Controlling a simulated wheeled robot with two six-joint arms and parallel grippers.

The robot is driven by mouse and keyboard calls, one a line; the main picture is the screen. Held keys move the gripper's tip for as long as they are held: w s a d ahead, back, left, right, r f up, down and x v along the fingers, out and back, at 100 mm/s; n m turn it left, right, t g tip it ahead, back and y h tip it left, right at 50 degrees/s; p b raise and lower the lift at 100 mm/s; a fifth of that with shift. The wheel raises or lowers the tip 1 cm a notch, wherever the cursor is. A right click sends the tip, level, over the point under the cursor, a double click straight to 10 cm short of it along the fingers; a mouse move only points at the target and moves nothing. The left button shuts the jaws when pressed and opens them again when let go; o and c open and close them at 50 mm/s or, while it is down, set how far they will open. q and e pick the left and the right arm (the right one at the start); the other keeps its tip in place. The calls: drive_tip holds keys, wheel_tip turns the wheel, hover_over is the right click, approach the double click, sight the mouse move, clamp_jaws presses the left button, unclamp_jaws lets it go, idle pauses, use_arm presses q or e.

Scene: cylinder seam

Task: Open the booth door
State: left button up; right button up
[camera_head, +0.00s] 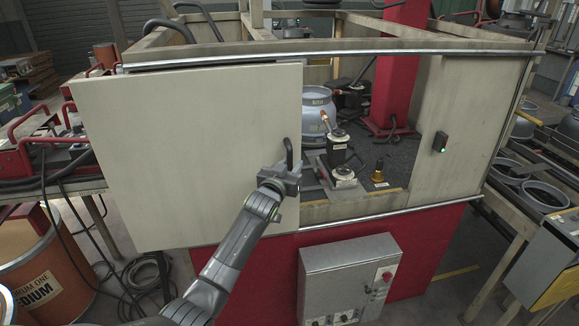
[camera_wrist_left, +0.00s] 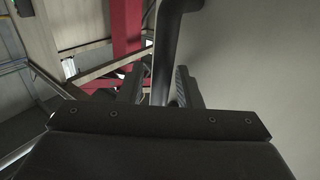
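The booth door (camera_head: 195,150) is a large pale panel. It stands slid to the left, past the booth's left corner, and the booth front beside it is open. Its dark handle (camera_head: 288,155) is near the door's right edge. My left gripper (camera_head: 284,172) is at this handle. In the left wrist view the handle (camera_wrist_left: 161,70) runs down between the fingers of my left gripper (camera_wrist_left: 160,90), which sit close on either side of it, shut on it. The fingertips are partly hidden behind the wrist housing. My right gripper is not in view.
Inside the booth are a grey rounded vessel (camera_head: 312,112), a fixture (camera_head: 338,160) and a red column (camera_head: 400,65). A fixed panel (camera_head: 455,120) with a small black box is at the right. A control box (camera_head: 348,275) hangs below. An orange drum (camera_head: 48,265) stands left.

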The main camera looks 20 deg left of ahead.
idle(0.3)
use_arm(q)
drive_tip(key=shift+s, duration=0.55)
drive_tip(key=s+b, duration=0.3)
drive_tip(key=s, duration=1.3)
drive_tip(key=shift+s+d+b, duration=0.1)
drive_tip(key=shift+s+b, duration=0.05)
drive_tip(key=shift+b, duration=0.2)
